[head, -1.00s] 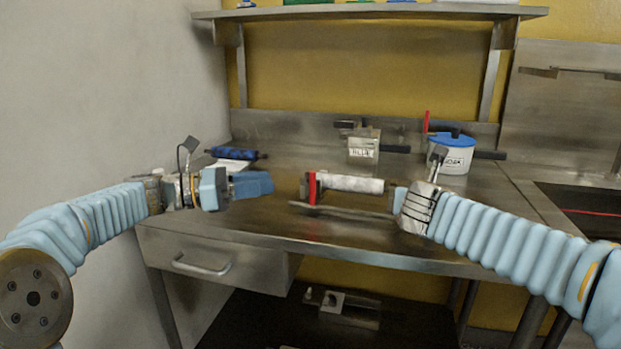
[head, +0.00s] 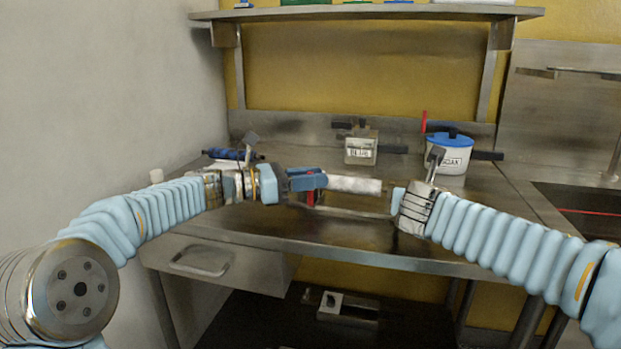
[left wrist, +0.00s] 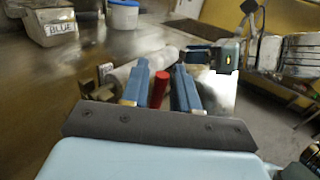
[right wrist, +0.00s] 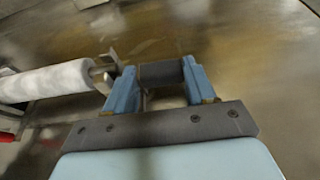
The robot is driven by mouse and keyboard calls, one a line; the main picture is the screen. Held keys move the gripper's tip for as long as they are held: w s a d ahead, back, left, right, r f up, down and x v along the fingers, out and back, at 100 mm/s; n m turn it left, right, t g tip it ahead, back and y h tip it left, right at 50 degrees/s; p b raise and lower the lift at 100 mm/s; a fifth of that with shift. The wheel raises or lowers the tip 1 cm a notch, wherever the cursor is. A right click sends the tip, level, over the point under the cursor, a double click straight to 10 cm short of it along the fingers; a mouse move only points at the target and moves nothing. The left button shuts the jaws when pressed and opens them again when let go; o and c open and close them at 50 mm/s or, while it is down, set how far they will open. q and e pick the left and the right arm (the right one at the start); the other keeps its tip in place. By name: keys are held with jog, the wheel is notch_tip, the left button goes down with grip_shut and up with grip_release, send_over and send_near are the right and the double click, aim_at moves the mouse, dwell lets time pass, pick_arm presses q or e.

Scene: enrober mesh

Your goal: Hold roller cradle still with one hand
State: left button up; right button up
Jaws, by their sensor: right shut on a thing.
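The roller cradle is a metal stand on the table; its base bar shows below the roller (head: 345,212). A white fluffy roller (head: 354,185) lies along it, also in the right wrist view (right wrist: 45,80). My right gripper (right wrist: 160,78) is shut on a dark cylindrical grip (right wrist: 160,74) at the cradle's right end. A red upright handle (left wrist: 159,90) stands at the left end. My left gripper (left wrist: 162,84) is open, its blue fingers on either side of the red handle with gaps showing. In the head view the left gripper (head: 307,180) hides most of this handle.
A tub labelled BLUE (head: 360,150) and a white pot with a blue lid (head: 449,156) stand at the back of the table. A blue roller (head: 228,154) lies behind my left arm. A drawer (head: 210,260) is below the table's front.

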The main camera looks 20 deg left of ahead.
aim_at(373, 188)
pick_arm(q)
grip_shut()
jog(key=shift+d, duration=0.1)
jog(key=d, duration=1.2)
jog(key=shift+s+d, duration=0.4)
jog(key=shift+o, duration=0.8)
grip_release()
